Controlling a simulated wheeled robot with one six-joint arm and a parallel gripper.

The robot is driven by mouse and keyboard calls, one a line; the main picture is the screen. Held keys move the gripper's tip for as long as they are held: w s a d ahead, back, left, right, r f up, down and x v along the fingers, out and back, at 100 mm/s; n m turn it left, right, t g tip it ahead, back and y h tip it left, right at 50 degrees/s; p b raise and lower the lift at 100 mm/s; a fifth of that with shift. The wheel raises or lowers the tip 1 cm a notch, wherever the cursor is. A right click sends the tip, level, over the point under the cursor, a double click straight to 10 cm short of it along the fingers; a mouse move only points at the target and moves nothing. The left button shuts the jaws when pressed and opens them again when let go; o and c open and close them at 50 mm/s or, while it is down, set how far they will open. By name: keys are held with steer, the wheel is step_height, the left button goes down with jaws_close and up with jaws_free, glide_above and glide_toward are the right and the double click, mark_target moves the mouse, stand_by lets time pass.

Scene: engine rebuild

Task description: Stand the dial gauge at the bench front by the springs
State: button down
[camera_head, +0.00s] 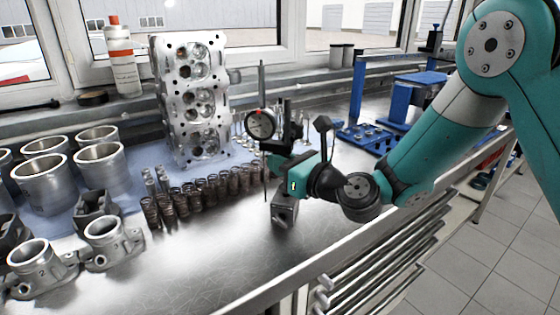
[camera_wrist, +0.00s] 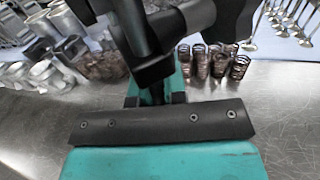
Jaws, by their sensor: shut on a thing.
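My gripper (camera_head: 277,166) is shut on the gauge's stand. The springs (camera_head: 200,191) stand in dark coiled rows just left of the gauge. In the wrist view, the gripper (camera_wrist: 156,92) hides most of the stand, and springs (camera_wrist: 216,61) show behind it.
The cylinder head (camera_head: 190,95) stands upright behind the springs, with valves (camera_head: 245,138) to its right. Bare steel (camera_head: 200,255) lies in front of the springs. A blue stand (camera_head: 365,135) is at the right.

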steer(key=shift+r, duration=0.1)
steer(key=c, duration=1.1)
jaws_free()
steer(key=shift+f, duration=0.25)
steer(key=b+v, duration=1.5)
steer(key=v, duration=0.2)
steer(key=shift+s+b, duration=0.2)
steer(key=shift+b, duration=0.15)
steer(key=shift+d+r, duration=0.1)
steer(key=shift+r, duration=0.05)
